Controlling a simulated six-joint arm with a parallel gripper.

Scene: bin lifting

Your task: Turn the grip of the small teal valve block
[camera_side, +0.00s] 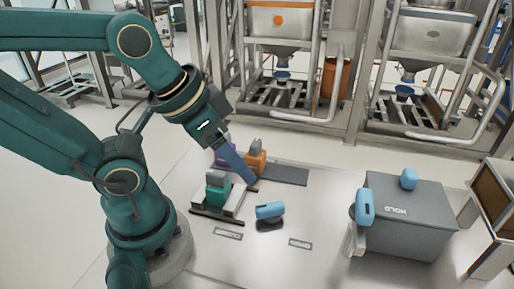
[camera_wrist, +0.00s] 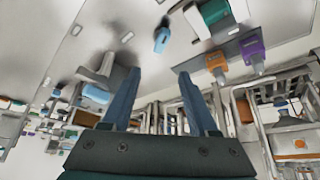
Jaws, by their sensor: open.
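The small teal valve block (camera_side: 217,195) has a grey grip (camera_side: 214,178) on top and stands on a white base (camera_side: 233,203) left of centre in the side view. The teal block (camera_wrist: 214,11) also shows at the top edge of the wrist view, partly cut off. My gripper (camera_side: 252,188) is to the right of the block in the side view, pointing down and to the right. In the wrist view its two blue fingers are apart with nothing between them. My gripper is apart from the teal block.
An orange block (camera_side: 257,162) and a purple block (camera_side: 222,157) stand behind on a dark mat (camera_side: 290,176). A grey bin (camera_side: 405,225) with blue parts stands at right. The table between cylinder and bin is clear.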

